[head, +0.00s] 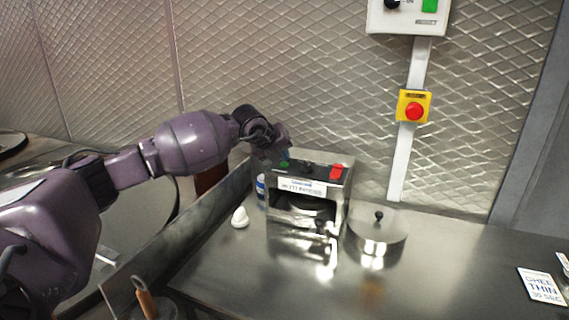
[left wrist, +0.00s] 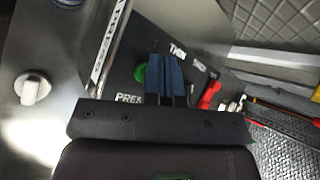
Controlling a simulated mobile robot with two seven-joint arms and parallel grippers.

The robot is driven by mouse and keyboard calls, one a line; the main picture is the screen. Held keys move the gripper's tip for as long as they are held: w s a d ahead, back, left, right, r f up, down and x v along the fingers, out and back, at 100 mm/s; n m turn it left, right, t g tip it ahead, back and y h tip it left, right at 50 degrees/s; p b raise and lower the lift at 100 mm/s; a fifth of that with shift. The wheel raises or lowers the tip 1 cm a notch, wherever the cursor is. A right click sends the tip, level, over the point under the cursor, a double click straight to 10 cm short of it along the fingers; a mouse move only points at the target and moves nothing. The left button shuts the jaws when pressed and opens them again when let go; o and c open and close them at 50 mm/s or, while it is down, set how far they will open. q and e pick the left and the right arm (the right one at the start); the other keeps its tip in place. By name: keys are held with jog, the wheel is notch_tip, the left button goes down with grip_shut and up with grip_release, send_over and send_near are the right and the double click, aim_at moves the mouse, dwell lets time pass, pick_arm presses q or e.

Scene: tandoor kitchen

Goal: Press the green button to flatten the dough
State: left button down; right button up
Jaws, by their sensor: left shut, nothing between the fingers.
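The dough press (head: 345,185) is a steel box with a dark top panel and an open front, standing on the steel counter. Its green button (head: 284,165) is at the left of the top panel, and it also shows in the left wrist view (left wrist: 141,75) beside the word "PRESS". My left gripper (head: 284,157) is over that end of the panel. Its blue fingers (left wrist: 166,72) are shut and empty, close beside the button; I cannot tell whether they touch it. I make out no dough inside the dark opening. My right gripper is out of view.
A red switch (head: 337,172) sits at the panel's right. A round steel lidded container (head: 377,240) stands right of the press. A low metal divider (head: 190,225) runs along the left. A yellow box with a red emergency button (head: 414,108) is on the wall.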

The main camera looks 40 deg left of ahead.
aim_at(283, 163)
pick_arm(q)
jog(key=shift+f, duration=0.25)
dwell(0.4)
jog(key=shift+r, duration=0.1)
jog(key=shift+r+p, duration=0.35)
jog(key=shift+r, duration=0.55)
jog(key=shift+r+p, duration=1.05)
jog(key=shift+r, duration=1.4)
jog(key=shift+f, duration=0.1)
